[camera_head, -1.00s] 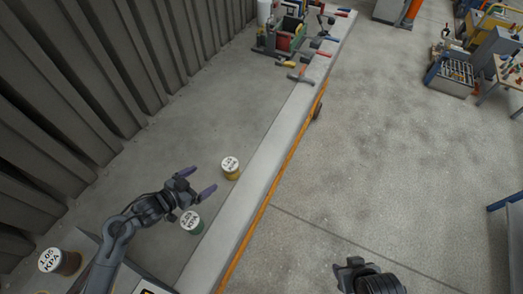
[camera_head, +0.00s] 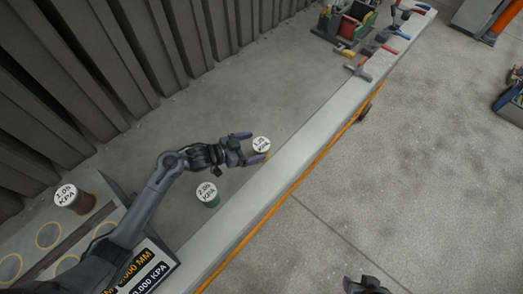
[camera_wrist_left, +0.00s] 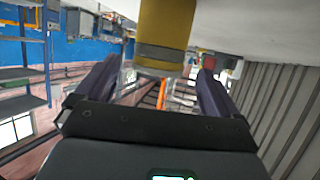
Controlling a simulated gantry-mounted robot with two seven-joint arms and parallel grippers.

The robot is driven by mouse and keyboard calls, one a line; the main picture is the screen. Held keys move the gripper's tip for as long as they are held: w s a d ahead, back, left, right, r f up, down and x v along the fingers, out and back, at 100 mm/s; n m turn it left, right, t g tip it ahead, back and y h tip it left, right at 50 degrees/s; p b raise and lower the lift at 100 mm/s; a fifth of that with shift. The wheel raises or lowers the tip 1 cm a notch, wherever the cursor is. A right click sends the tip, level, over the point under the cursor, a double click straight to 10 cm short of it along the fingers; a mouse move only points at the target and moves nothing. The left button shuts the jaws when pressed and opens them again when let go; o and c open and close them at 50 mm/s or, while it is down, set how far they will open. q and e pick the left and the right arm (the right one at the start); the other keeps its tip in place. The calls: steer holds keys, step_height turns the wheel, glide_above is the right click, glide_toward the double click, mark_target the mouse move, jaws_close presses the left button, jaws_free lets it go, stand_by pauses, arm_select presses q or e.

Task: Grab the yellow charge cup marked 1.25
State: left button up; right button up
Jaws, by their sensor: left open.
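The yellow charge cup (camera_head: 262,153) stands on the grey bench with its white lid up; the lid's print looks like 1.25. My left gripper (camera_head: 249,148) is open beside it, its two purple fingertips on either side of the cup's near edge. In the left wrist view the yellow cup (camera_wrist_left: 166,25) with its grey band shows at the top, between and just beyond the open left fingers (camera_wrist_left: 158,68). Contact with the cup cannot be told. My right gripper (camera_head: 364,286) shows only in part at the bottom edge, and its jaws are unclear.
A green cup (camera_head: 212,202), lid marked 2.05 KPA, stands close below my left wrist. A brown cup (camera_head: 85,203), marked 1.05 KPA, stands at the far left. Hammers (camera_head: 360,71) and a tool box lie toward the back. The bench behind the yellow cup is clear.

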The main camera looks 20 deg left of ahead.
mark_target(266, 145)
arm_select(q)
steer(key=shift+b+x, duration=0.4)
steer(key=shift+x, duration=2.7)
steer(key=shift+s+f, duration=0.1)
steer(key=shift+f, duration=0.1)
steer(key=c, duration=1.3)
